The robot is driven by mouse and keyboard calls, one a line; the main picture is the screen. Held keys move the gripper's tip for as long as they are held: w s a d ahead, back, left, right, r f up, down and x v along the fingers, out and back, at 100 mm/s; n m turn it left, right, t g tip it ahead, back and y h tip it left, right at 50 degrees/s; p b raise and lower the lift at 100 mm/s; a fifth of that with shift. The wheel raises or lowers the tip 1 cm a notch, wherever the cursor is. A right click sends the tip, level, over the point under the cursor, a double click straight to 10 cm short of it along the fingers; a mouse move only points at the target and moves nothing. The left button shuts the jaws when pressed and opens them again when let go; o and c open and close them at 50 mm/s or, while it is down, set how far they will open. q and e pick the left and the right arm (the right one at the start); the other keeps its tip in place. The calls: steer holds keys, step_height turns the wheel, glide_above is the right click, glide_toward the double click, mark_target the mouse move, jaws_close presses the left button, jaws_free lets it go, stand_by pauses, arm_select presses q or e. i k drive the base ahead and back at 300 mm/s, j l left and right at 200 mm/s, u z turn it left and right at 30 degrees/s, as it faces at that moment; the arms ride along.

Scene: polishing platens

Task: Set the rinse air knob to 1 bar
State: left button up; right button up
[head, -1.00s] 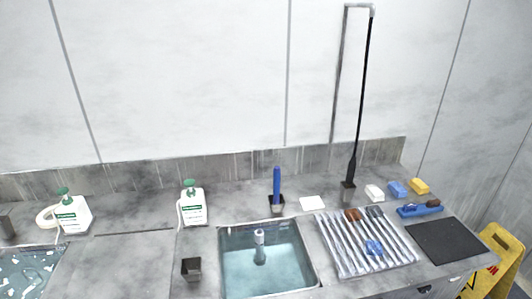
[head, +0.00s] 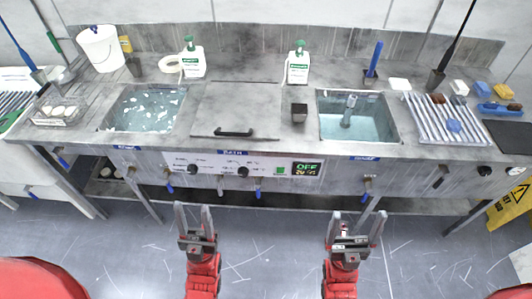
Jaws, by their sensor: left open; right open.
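The bench front carries several small dark knobs. Two sit on the white panel under the left half: a left panel knob (head: 193,168) and a right panel knob (head: 243,171). My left gripper (head: 194,208) is open and empty in front of the bench. My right gripper (head: 357,215) is open and empty to its right. Neither touches a knob.
A display reading OFF (head: 306,169) sits on the panel. Blue-handled valves, such as one valve (head: 258,191), hang below the bench front. Two sinks, the left sink (head: 143,108) and right sink (head: 357,118), are set in the top. A yellow floor sign (head: 511,207) stands at right.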

mark_target(484, 171)
steer(key=z, duration=1.65)
steer(key=i+u, duration=0.4)
steer(key=i, duration=0.7)
